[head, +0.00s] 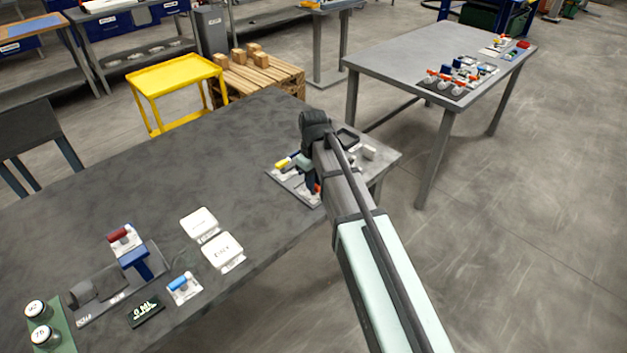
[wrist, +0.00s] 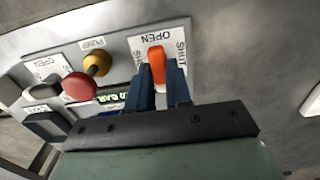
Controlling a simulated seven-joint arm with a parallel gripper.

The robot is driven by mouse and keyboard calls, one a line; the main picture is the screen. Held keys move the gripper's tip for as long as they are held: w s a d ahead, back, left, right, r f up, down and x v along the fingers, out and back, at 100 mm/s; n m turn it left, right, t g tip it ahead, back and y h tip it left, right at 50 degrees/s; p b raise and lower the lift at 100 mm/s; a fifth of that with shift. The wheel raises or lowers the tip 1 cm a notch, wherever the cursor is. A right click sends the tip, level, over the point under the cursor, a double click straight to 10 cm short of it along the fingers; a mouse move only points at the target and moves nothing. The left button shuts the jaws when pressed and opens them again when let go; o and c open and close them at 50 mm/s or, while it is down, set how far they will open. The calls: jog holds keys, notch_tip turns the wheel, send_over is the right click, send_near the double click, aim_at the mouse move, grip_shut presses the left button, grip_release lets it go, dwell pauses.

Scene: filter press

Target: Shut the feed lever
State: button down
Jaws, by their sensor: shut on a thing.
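An orange lever (wrist: 156,54) stands on a white plate (wrist: 138,58) marked OPEN at one end and SHUT along the side, in the wrist view. My gripper (wrist: 161,78) has its two dark blue fingers on either side of the lever, shut on it. The lever lies roughly along the fingers, and its lower part is hidden between them. No word naming this lever as the feed lever is readable. In the head view my gripper (head: 312,184) is low over the panel (head: 287,182) at the table's right end, and my arm hides part of it.
Beside the lever are a yellow knob (wrist: 97,63) by a PUMP label, a red knob (wrist: 80,86) and a green BAR display (wrist: 112,97). A blue-handled valve (head: 182,284) and white boxes (head: 222,252) stand farther left on the table. The table's middle (head: 170,180) is clear.

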jog(key=shift+m, duration=0.3)
jog(key=m, duration=0.3)
jog(key=shift+m, duration=0.3)
jog(key=m, duration=0.4)
jog(key=shift+m, duration=0.3)
jog(key=m, duration=0.9)
jog(key=c, duration=1)
grip_release()
jog(key=shift+c, duration=0.2)
jog(key=shift+r, duration=0.15)
